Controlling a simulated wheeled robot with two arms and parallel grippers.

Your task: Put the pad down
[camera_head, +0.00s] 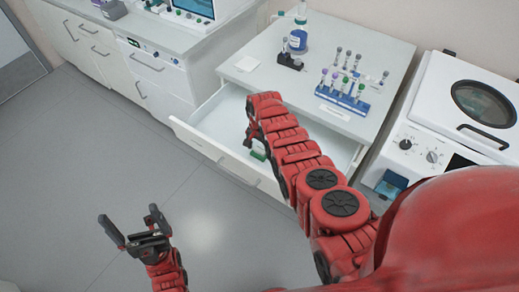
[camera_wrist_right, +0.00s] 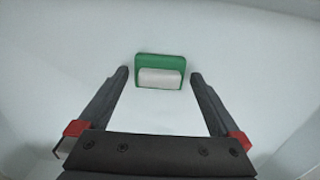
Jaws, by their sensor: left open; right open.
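The pad (camera_wrist_right: 160,77), green with a white block-like part on one side, lies on the white floor of the open drawer (camera_head: 221,112). Only a green bit of the pad (camera_head: 258,155) shows in the head view, beside my right arm. My right gripper (camera_wrist_right: 160,75) is open over the drawer, its fingertips on either side of the pad with gaps; whether they touch the drawer floor I cannot tell. In the head view my right gripper is mostly hidden by its own arm. My left gripper (camera_head: 135,226) is open and empty above the grey floor at the lower left.
On the counter (camera_head: 330,40) above the drawer stand a blue tube rack (camera_head: 343,99) with several tubes, a small black rack (camera_head: 289,61) and a blue-labelled bottle (camera_head: 298,38). A white centrifuge (camera_head: 445,120) stands at the right. The floor at the left is clear.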

